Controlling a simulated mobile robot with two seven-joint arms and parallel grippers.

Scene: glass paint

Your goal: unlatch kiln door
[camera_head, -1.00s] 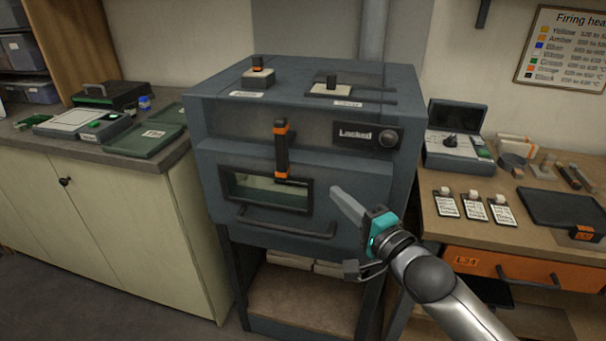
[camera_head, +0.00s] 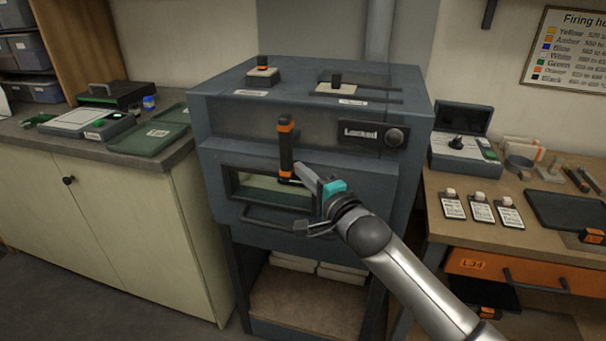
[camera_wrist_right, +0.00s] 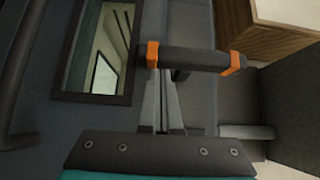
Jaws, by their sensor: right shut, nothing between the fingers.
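The kiln (camera_head: 222,150) is a dark blue-grey box on a stand, with its door shut. A black latch handle (camera_head: 286,152) with orange bands stands upright on the front, above and beside the door window (camera_head: 262,190). A display (camera_head: 361,133) reads "Locked". My right gripper (camera_head: 299,170) is shut and empty, its fingertips close to the latch's lower end. In the right wrist view the fingers (camera_wrist_right: 172,105) point at the latch handle (camera_wrist_right: 195,58), close to its orange band by the window. I cannot tell whether they touch. My left gripper is not in view.
The door's bar handle (camera_head: 265,222) lies below the window, near my wrist. Two knobs on bases, one at the left (camera_head: 263,70), stand on the kiln top. A bench with tags and a device (camera_head: 465,150) is at the right; a counter with a green tray (camera_head: 148,138) is at the left.

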